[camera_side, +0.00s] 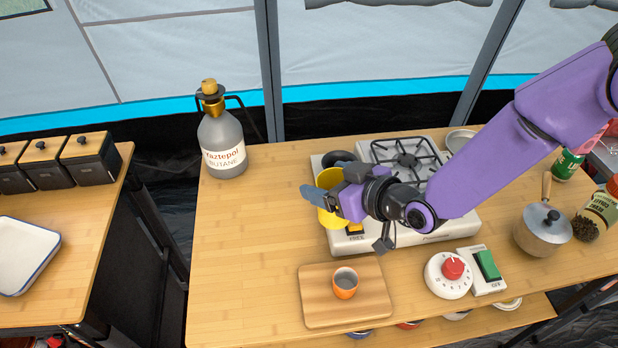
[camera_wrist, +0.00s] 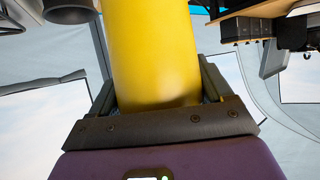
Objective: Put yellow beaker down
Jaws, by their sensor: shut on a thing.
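The yellow beaker (camera_side: 328,179) is in my gripper (camera_side: 335,192), partly hidden behind the fingers in the side view. In the wrist view the yellow beaker (camera_wrist: 152,60) fills the middle, between the two fingers of my gripper (camera_wrist: 158,90), which are shut on it. The beaker is over the left end of the white camping stove (camera_side: 460,226), near its yellow switch. I cannot tell how high it is above the surface.
A wooden board (camera_side: 320,302) with an orange cup (camera_side: 345,283) lies in front. A butane bottle (camera_side: 222,145) stands at the back left. A timer (camera_side: 447,275), a green switch box (camera_side: 488,266) and a pot (camera_side: 541,232) are to the right. The left table area is clear.

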